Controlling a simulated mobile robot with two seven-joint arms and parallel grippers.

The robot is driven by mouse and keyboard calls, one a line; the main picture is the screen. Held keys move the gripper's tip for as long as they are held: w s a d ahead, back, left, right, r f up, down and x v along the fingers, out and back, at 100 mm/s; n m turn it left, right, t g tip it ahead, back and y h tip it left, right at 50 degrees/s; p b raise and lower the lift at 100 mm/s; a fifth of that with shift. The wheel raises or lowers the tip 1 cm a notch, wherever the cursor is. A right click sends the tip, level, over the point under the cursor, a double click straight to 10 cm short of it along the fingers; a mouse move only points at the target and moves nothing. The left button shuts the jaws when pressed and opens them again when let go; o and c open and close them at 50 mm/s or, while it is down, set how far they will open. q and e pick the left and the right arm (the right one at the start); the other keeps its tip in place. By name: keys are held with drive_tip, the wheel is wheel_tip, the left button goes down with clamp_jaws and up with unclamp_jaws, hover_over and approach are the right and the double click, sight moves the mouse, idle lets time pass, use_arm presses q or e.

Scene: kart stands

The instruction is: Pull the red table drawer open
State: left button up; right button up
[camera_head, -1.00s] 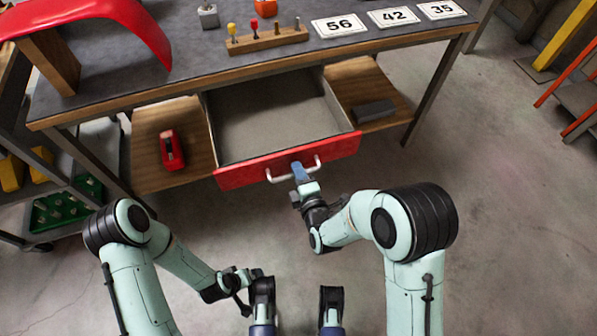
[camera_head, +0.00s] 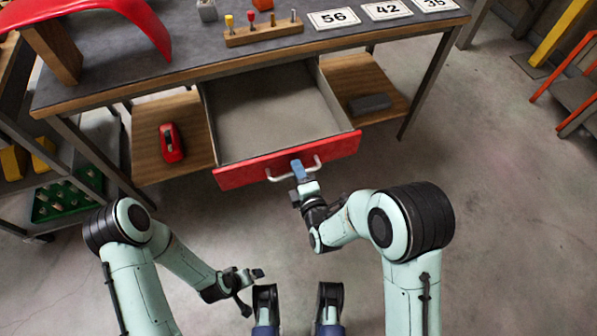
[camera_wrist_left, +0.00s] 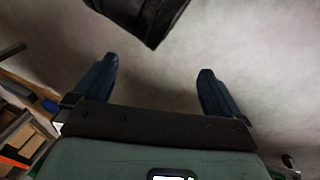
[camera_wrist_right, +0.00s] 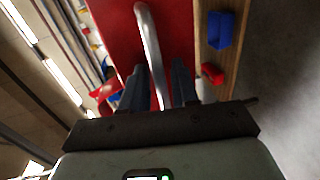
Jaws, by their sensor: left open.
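The red table drawer (camera_head: 240,173) is pulled well out from under the workbench, and its grey inside is empty. A silver bar handle (camera_head: 279,178) runs along its red front; it also shows in the right wrist view (camera_wrist_right: 147,35). My right gripper (camera_head: 299,170) is at the middle of the handle, its blue fingers closed around the bar. In the right wrist view the bar runs between the two fingers (camera_wrist_right: 159,82). My left gripper (camera_wrist_left: 156,72) is open and empty over the floor, away from the drawer.
The workbench top (camera_head: 200,55) holds a wooden peg block (camera_head: 264,34) and number cards (camera_head: 334,18). A red tape dispenser (camera_head: 171,143) and a dark block (camera_head: 369,104) lie on shelves beside the drawer. The floor (camera_head: 500,220) before the bench is clear.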

drive_tip(key=shift+s, duration=0.1)
use_arm(q)
drive_tip(key=s+d+r+g+h+p, duration=0.1)
drive_tip(key=s+d+r+g+p, duration=0.2)
drive_tip(key=s+r+p, duration=0.4)
drive_tip(key=s+d+r, duration=0.1)
drive_tip(key=s, duration=0.1)
drive_tip(key=shift+s+d+r+m+p, duration=0.15)
drive_tip(key=shift+s+r+m+p, duration=0.15)
drive_tip(key=shift+s+p, duration=0.1)
use_arm(e)
drive_tip(key=v, duration=1.3)
drive_tip(key=shift+s, duration=0.1)
drive_tip(key=s+d+f+m+g+h+p, duration=0.3)
drive_tip(key=s+d+f+m+g+p, duration=0.55)
drive_tip(key=m, duration=0.55)
use_arm(q)
wheel_tip(320, 180, up, 11)
drive_tip(key=w+p, duration=0.1)
drive_tip(key=p, duration=0.2)
drive_tip(key=shift+g, duration=0.3)
use_arm(e)
drive_tip(key=s+m+g+y, duration=0.1)
drive_tip(key=s+m+g, duration=0.6)
drive_tip(key=s+m, duration=0.4)
drive_tip(key=shift+s+a+f+m+y, duration=0.2)
drive_tip(key=shift+f+m+y, duration=0.1)
drive_tip(key=shift+f+y, duration=0.15)
